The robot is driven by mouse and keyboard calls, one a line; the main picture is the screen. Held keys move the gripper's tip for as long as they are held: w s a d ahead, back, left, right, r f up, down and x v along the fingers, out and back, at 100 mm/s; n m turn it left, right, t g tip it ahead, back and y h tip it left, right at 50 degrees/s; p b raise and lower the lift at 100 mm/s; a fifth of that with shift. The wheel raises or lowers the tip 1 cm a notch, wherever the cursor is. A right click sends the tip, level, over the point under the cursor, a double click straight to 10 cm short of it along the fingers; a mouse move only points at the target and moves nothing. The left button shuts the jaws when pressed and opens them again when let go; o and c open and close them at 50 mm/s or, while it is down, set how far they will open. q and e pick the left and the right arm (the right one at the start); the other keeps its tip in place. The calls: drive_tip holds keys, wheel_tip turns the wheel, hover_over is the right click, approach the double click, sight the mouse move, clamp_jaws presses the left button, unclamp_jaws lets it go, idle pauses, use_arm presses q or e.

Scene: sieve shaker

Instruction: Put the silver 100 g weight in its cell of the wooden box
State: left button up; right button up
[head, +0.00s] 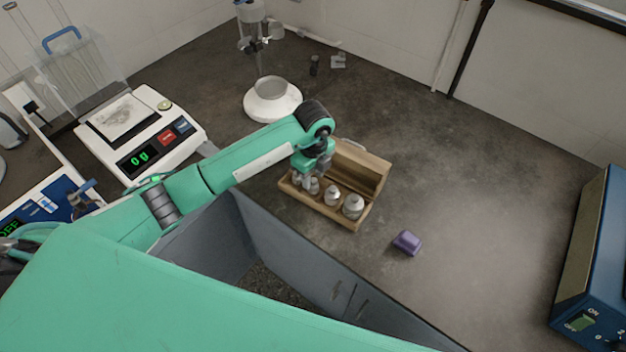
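The wooden box (371,217) stands open on the dark bench in the middle of the head view, with its lid (361,167) tilted back. Several silver weights sit in a row in it. The larger ones, a weight (353,206) and another weight (332,196), are at the right, and smaller ones are at the left. I cannot tell which is the 100 g one. My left gripper (314,176) points down over the left part of the box, close to a smaller weight (314,187). Its fingers are small and partly hidden, so its grip is unclear. My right gripper is out of view.
A purple block (407,242) lies right of the box. A scale (140,140) reading 0 g stands at the left. A white-based stand (272,103) is behind the box. A grey-walled bin (300,262) is in front. A blue device (597,265) is at the right edge.

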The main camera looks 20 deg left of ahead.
sight(313, 179)
use_arm(q)
wheel_tip(313, 179, up, 10)
drive_tip(key=b, duration=0.2)
drive_tip(key=shift+f, duration=0.15)
